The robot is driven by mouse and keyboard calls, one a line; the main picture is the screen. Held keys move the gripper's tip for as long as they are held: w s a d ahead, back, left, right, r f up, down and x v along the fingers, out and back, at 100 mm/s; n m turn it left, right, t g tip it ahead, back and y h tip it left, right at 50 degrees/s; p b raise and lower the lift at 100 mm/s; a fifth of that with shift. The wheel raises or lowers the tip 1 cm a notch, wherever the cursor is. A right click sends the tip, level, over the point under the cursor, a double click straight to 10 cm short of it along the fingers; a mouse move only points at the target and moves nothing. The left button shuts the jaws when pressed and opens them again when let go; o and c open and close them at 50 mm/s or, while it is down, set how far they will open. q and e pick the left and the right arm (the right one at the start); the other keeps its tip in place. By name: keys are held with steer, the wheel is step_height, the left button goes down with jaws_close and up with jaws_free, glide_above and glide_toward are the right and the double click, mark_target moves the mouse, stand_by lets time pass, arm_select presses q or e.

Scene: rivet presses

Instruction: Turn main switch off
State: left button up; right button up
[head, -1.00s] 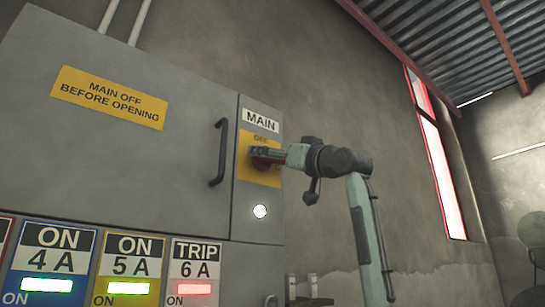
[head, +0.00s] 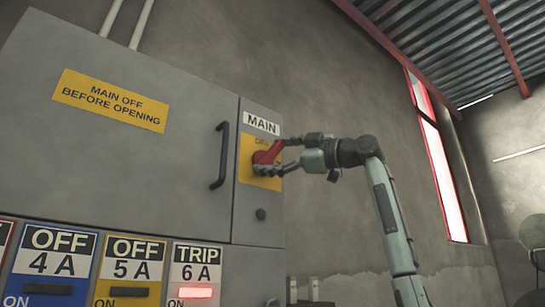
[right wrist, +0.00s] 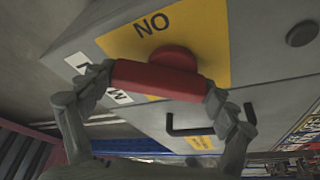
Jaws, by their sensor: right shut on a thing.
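The red main switch handle (head: 269,152) sits on a yellow plate (head: 261,181) under the MAIN label (head: 261,123), at the right side of the grey cabinet. It stands at a slant in the head view. My right gripper (head: 265,157) is shut on the handle, one finger at each end. In the right wrist view the handle (right wrist: 158,80) spans between the two fingers of the gripper (right wrist: 160,88). The round lamp (head: 261,214) below the plate is dark. My left gripper is not in view.
A black door handle (head: 219,155) stands out left of the switch. Below, the 4 A (head: 52,263) and 5 A (head: 134,267) panels read OFF with dark lamps; the 6 A panel (head: 196,270) reads TRIP with a lit red lamp. Bare wall lies right of the cabinet.

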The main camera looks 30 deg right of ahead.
steer(key=n, duration=0.2)
steer(key=n+g, duration=0.1)
steer(key=n, duration=0.1)
steer(key=shift+a+r+g+y, duration=0.15)
steer(key=shift+a+g+y, duration=0.05)
steer(key=shift+g+y, duration=0.1)
steer(key=shift+a+n+g, duration=0.2)
steer(key=shift+n+g, duration=0.5)
steer(key=shift+n, duration=1.1)
steer(key=o, duration=1)
steer(key=v, duration=1.2)
steer(key=shift+a+r, duration=0.1)
steer(key=shift+a, duration=0.05)
